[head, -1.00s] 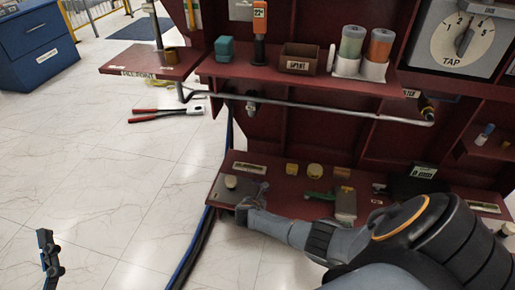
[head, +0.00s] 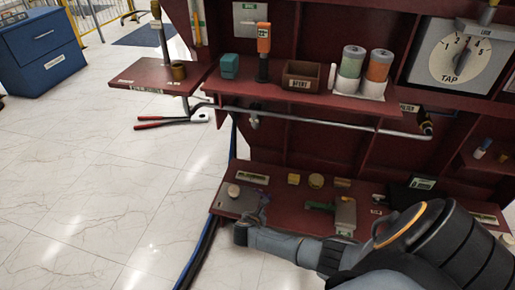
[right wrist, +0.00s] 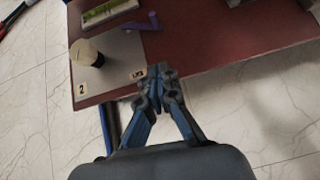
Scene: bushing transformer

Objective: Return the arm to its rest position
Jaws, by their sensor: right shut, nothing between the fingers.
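My right arm reaches in from the lower right in the head view. Its gripper (head: 252,222) is at the front edge of the low red shelf (head: 285,213), beside a grey plate (head: 225,202) bearing a cream-topped round piece (head: 233,190). In the right wrist view the fingers (right wrist: 158,82) are together and empty, over the shelf edge. There the plate (right wrist: 125,60) with its round piece (right wrist: 88,54) lies ahead to the left, and a purple piece (right wrist: 154,22) lies beyond the fingertips. My left gripper does not show.
A green-and-tan tool (head: 330,210) and several small yellow pieces (head: 316,181) lie on the low shelf. A grey rail (head: 310,120) runs under the upper shelf. Blue and black cables (head: 203,248) hang left of the low shelf. The floor at left is mostly clear.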

